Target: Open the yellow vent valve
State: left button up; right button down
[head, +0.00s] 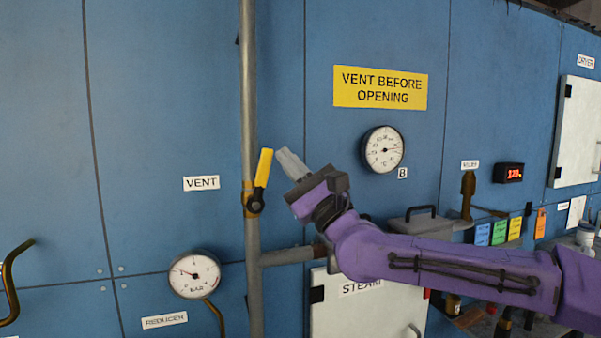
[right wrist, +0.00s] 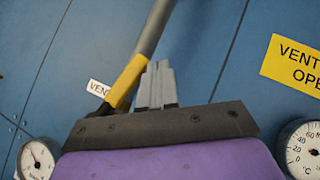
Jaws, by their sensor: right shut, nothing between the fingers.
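The yellow vent valve handle (head: 263,168) is on a grey vertical pipe (head: 249,100), right of the VENT label (head: 201,183). It points up and tilts slightly right from its dark pivot (head: 254,203). My right gripper (head: 281,152) is shut and empty, with its grey fingers just right of the handle's upper part. In the right wrist view the shut fingers (right wrist: 156,70) are close beside the yellow handle (right wrist: 127,82), on its right. I cannot tell whether they touch it. My left gripper is not in view.
A horizontal branch pipe (head: 288,256) and the white STEAM door (head: 350,316) are below. A bent brass handle (head: 12,275) is at far left.

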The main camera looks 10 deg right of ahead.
jog(key=shift+s+a+r, duration=0.1)
jog(key=shift+a+r, duration=0.2)
jog(key=shift+a, duration=0.2)
jog(key=shift+a+r, duration=0.25)
jog(key=shift+a, duration=0.35)
jog(key=s+d+b, duration=0.5)
jog(key=d, duration=0.7)
jog(key=shift+s+f, duration=0.25)
jog(key=shift+s, duration=0.1)
jog(key=shift+a, duration=0.1)
